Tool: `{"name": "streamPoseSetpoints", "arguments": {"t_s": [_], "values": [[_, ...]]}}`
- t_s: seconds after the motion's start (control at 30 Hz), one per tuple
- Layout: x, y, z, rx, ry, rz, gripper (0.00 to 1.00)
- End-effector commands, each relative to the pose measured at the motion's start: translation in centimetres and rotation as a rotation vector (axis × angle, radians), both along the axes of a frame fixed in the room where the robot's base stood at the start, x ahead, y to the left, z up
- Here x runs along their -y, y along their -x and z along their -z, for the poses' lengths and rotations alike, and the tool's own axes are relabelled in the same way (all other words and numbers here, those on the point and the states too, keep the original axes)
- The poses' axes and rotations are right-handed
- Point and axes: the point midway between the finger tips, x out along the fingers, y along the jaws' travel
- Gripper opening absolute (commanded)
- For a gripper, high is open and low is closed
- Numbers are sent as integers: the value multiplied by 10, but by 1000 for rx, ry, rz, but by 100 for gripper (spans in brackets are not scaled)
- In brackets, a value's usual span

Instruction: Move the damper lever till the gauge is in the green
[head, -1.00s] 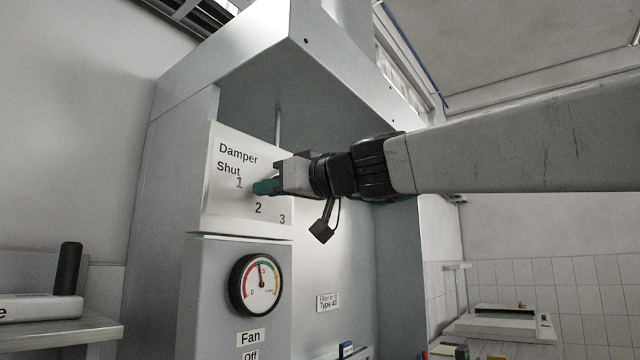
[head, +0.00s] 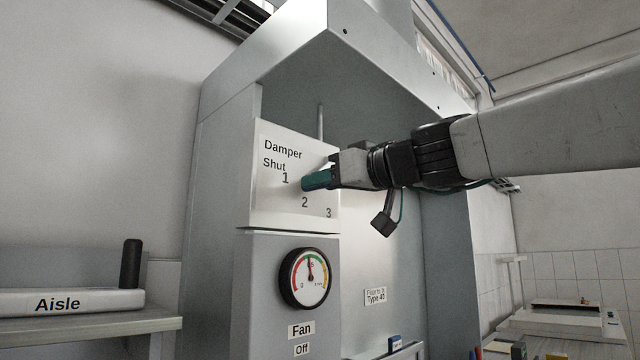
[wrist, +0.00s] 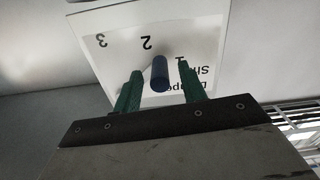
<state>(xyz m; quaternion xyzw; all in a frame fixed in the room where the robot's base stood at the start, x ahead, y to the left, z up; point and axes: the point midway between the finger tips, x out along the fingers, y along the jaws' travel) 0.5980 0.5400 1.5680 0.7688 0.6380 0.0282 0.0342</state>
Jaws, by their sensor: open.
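The white damper panel (head: 265,205) is marked Shut, 1, 2 and 3. The lever's blue round knob (wrist: 160,74) stands out from it in the wrist view, near the 1 and 2 marks. My gripper (wrist: 160,70) is open, one green finger on each side of the knob, with visible gaps. In the head view my gripper (head: 304,183) is at the panel, just above the 2, and its fingers hide the knob. The round gauge (head: 305,279) is below the panel. Its needle points nearly straight up, close to the green band; I cannot tell exactly where it stands against the green's edge.
A Fan label (head: 301,330) with an Off label (head: 302,350) is below the gauge. A shelf (head: 150,324) with an Aisle sign (head: 58,303) is at the left. The metal hood (head: 270,75) overhangs the panel and my arm. A bench with equipment (head: 560,320) is at the lower right.

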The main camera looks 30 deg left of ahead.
Motion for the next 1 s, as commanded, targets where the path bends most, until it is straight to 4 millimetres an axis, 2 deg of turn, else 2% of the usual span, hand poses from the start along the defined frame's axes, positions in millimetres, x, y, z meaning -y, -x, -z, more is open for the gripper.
{"name": "streamPoseSetpoints", "arguments": {"t_s": [0.1,0.33,0.5,1.0], "values": [[23,4,-1,0,-1,2,41],[53,10,0,0,-1,1,41],[58,11,0,0,0,0,41],[57,11,0,-12,-2,-1,41]]}}
